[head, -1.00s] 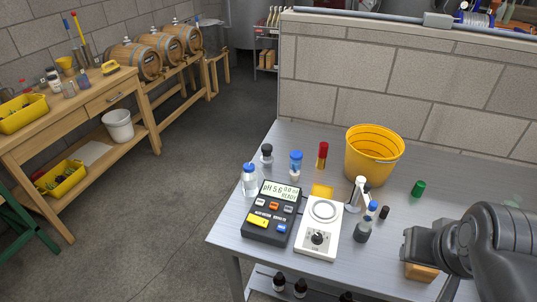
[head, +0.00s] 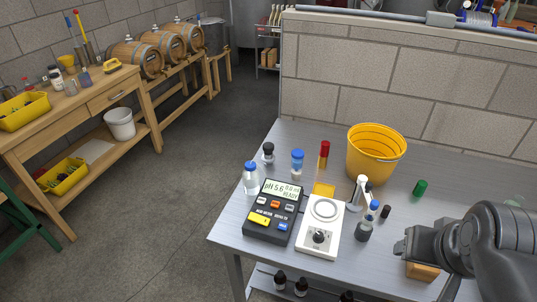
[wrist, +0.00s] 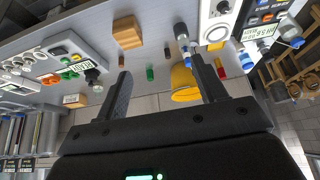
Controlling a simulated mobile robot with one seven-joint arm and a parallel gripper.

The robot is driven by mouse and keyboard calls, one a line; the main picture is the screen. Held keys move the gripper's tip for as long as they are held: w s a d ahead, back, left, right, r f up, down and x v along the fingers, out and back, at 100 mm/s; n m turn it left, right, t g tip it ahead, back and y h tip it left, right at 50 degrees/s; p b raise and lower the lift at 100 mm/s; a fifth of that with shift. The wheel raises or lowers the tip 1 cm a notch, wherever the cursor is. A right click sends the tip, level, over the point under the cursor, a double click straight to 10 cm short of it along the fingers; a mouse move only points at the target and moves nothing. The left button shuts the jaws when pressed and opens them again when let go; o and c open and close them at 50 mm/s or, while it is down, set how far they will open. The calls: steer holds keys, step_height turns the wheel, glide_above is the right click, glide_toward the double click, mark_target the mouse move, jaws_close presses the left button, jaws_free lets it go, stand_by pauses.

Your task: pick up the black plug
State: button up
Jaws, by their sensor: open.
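The black plug (head: 385,212) is a small dark cylinder standing on the grey metal table (head: 375,275), to the right of a blue-capped bottle (head: 365,228). In the wrist view the plug (wrist: 167,52) looks small and dark brown, between the bottle and a green cylinder. My gripper (head: 400,248) is at the right of the table, nearer the camera than the plug and apart from it. In the wrist view my gripper (wrist: 160,66) has its two fingers wide apart with nothing held between them. The fingertips are hard to make out in the head view.
A wooden block (head: 424,271) lies just below my gripper. The green cylinder (head: 420,188), yellow bucket (head: 375,155), white stirrer (head: 319,240) and pH meter (head: 272,212) stand around the plug. A block wall (head: 400,75) rises behind the table.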

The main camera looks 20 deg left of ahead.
steer(key=w+a+r, duration=0.3)
steer(key=w, duration=0.4)
steer(key=w+a+r, duration=0.2)
steer(key=w+r, duration=0.1)
steer(key=w, duration=0.4)
steer(key=n+g+y, duration=0.1)
steer(key=n, duration=0.1)
glide_above(268, 145)
steer(key=s, duration=0.3)
step_height(268, 145, down, 18)
steer(key=x, duration=0.9)
steer(key=shift+d+f, duration=0.35)
steer(key=shift+d, duration=0.05)
steer(key=shift+c, duration=0.3)
steer(key=c, duration=1.1)
